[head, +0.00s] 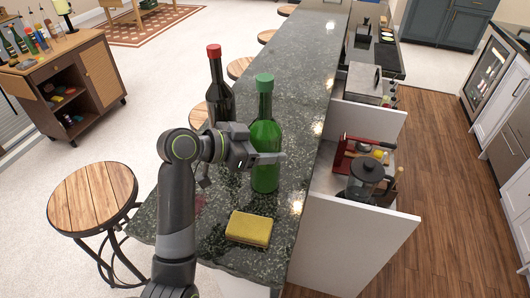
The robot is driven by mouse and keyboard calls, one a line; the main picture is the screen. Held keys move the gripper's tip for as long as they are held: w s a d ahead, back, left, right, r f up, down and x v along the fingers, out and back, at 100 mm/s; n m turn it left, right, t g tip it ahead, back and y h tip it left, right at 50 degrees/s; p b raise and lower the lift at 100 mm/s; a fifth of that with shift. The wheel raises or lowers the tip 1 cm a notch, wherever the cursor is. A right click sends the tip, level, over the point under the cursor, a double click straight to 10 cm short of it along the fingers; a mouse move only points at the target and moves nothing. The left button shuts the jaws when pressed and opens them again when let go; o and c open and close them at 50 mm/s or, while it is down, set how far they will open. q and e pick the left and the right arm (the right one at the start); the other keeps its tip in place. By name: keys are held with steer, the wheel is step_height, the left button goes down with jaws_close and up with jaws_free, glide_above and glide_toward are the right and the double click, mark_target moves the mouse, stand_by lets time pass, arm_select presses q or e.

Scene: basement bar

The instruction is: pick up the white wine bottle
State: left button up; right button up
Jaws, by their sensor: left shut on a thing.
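The white wine bottle, a green glass bottle (265,130) with a green cap, stands upright on the dark granite counter (300,60). My left gripper (268,158) reaches in from the left and is shut on its body at mid-height. The fingers cover part of the bottle. The bottle's base appears to be at the counter surface; I cannot tell if there is a gap. A dark bottle (218,90) with a red cap stands just behind and left, partly hidden by my arm. My right gripper is not in view.
A yellow sponge (249,228) lies on the counter in front of the bottle. A coffee press (366,180) and a red appliance (345,150) stand on the lower shelf to the right. A wooden stool (92,197) stands at the left. The counter beyond the bottles is clear.

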arm_select(q)
steer(key=c, duration=0.7)
steer(key=shift+r, duration=0.15)
steer(key=shift+c, duration=1.1)
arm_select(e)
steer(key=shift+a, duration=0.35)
arm_select(q)
steer(key=shift+r, duration=0.1)
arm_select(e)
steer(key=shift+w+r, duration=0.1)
